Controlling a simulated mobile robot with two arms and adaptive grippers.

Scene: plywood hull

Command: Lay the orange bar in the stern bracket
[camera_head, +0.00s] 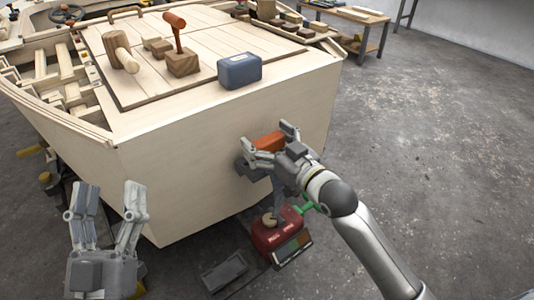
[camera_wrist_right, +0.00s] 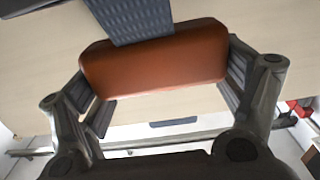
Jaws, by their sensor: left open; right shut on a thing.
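The orange bar (camera_head: 268,142) is at the boat's flat plywood stern, between the fingers of my right gripper (camera_head: 266,148). In the right wrist view the bar (camera_wrist_right: 155,62) spans crosswise, with a finger of my right gripper (camera_wrist_right: 160,85) closed on each end. A dark grey ribbed piece (camera_wrist_right: 132,18), likely the stern bracket, overlaps the bar's upper edge in that view. I cannot tell whether the bar rests on it. In the head view, grey parts below the bar are partly hidden by my gripper. My left gripper (camera_head: 108,205) is open and empty, left of the stern.
On the deck stand a blue-grey box (camera_head: 240,70), a wooden mallet (camera_head: 120,50) and a block with an orange-headed hammer (camera_head: 177,35). A red case (camera_head: 275,235) and a grey tray (camera_head: 223,270) are on the floor below the stern.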

